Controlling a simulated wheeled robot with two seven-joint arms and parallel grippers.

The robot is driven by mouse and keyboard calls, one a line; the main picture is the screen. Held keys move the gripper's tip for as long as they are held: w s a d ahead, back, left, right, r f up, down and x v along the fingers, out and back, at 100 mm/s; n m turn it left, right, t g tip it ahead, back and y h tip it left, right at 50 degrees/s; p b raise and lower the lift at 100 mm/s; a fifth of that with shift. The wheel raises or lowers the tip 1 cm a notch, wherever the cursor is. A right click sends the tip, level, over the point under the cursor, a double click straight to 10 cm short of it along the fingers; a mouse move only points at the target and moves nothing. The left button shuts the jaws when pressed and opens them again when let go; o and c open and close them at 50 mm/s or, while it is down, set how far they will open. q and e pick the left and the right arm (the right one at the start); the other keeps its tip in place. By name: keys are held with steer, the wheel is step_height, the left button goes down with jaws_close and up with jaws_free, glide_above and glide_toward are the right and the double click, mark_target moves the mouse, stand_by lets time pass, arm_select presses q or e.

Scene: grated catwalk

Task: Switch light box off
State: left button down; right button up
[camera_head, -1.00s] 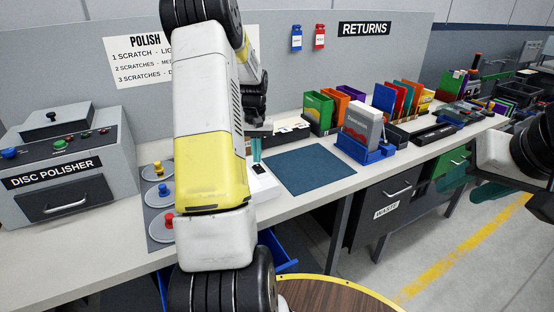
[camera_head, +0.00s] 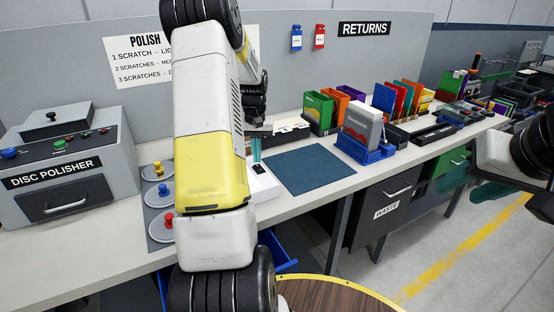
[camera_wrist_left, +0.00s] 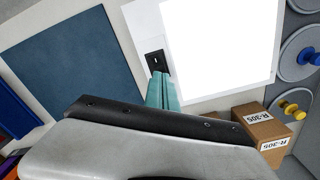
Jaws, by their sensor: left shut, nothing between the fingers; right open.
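The light box (camera_wrist_left: 215,45) shows a bright white, lit panel in the left wrist view. A small black switch (camera_wrist_left: 156,61) with a pale mark sits on its white frame, beside the lit panel. My left gripper (camera_wrist_left: 165,88) is shut and empty, its teal fingertips close to the switch; I cannot tell whether they touch it. In the head view, the left gripper (camera_head: 256,150) points down over the light box (camera_head: 264,186), most of which my left arm hides. My right gripper (camera_head: 500,196) is open at the right edge, away from the bench and partly cut off.
A blue mat (camera_head: 310,169) lies right of the light box. A blue holder (camera_head: 372,152) with a grey case stands beyond it. The disc polisher (camera_head: 70,165) and discs with coloured knobs (camera_head: 157,171) are left. Cardboard boxes (camera_wrist_left: 262,128) show near the left gripper.

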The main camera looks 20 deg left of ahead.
mark_target(257, 165)
arm_select(q)
steer(key=shift+f, duration=0.95)
stand_by(0.5)
steer(key=shift+r, duration=3.55)
